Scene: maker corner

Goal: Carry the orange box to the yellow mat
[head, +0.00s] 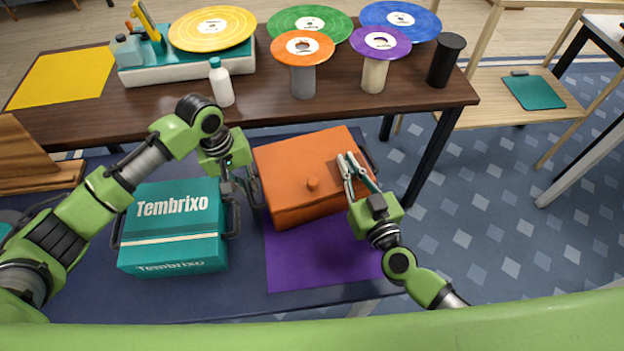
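The orange box (290,160), with a round knob on its front and dark side handles, is over the purple mat (315,265) on the low dark blue surface. I cannot tell whether it rests or is slightly raised. My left gripper (240,190) is at its left handle; its fingers are small and partly mixed with the handle, so its grip is unclear. My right gripper (350,160) is at the box's right side, its fingertips close together in front of the lid near the right handle; its grip is unclear. The yellow mat (62,78) lies bare on the brown table's left end.
A teal Tembrixo box (172,222) stands left of the orange box. The brown table (270,108) behind holds a turntable (185,68), a white bottle (221,82), coloured discs and a black cylinder (445,60). A wooden piece (30,160) stands at far left.

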